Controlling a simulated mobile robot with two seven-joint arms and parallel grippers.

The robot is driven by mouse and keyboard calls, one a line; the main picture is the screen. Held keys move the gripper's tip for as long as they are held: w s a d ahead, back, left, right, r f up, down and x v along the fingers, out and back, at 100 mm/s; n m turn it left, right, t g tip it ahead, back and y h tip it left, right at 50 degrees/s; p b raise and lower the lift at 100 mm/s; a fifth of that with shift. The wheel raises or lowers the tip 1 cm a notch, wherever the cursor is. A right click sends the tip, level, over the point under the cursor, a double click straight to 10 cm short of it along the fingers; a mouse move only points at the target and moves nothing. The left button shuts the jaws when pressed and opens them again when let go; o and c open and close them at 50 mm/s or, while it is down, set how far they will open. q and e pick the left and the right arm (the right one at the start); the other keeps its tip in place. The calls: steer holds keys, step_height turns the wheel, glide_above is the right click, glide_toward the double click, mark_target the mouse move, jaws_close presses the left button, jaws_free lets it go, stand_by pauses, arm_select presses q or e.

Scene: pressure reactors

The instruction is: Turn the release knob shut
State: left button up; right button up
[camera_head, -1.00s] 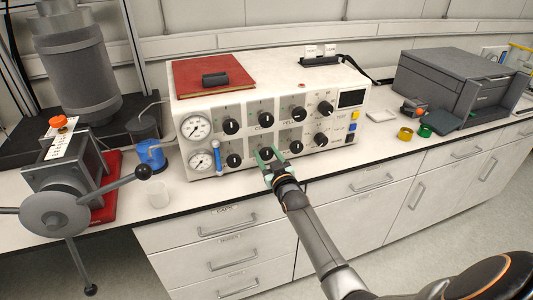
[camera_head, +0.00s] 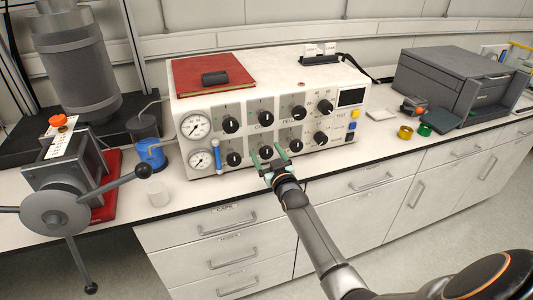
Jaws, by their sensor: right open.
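A white control box (camera_head: 325,80) stands on the bench with two rows of black knobs on its front. The labels are too small to tell which one is the release knob. My right gripper (camera_head: 269,154), with green fingers, is open at the lower row. A black knob (camera_head: 266,152) shows between its fingertips; I cannot tell whether they touch it. Other lower knobs (camera_head: 234,159) and (camera_head: 296,145) sit to either side. My left gripper is not in view.
Two round gauges (camera_head: 195,126) and a blue-capped tube (camera_head: 217,157) are on the box's left front. A white cup (camera_head: 158,193) and a grey machine with a lever wheel (camera_head: 57,212) stand left. A red book (camera_head: 212,72) lies on top.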

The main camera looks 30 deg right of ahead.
steer(key=shift+s, duration=0.1)
steer(key=v, duration=1.2)
steer(key=shift+s+a, duration=0.15)
steer(key=s+a+f+n+g+y, duration=0.3)
steer(key=s+a+f+g+y, duration=0.3)
steer(key=s+a+f, duration=1.3)
steer(key=s+f+g, duration=0.1)
steer(key=s+g, duration=0.1)
steer(key=s, duration=0.2)
steer(key=shift+f+g, duration=0.3)
steer(key=shift+f, duration=0.05)
steer(key=shift+w, duration=0.1)
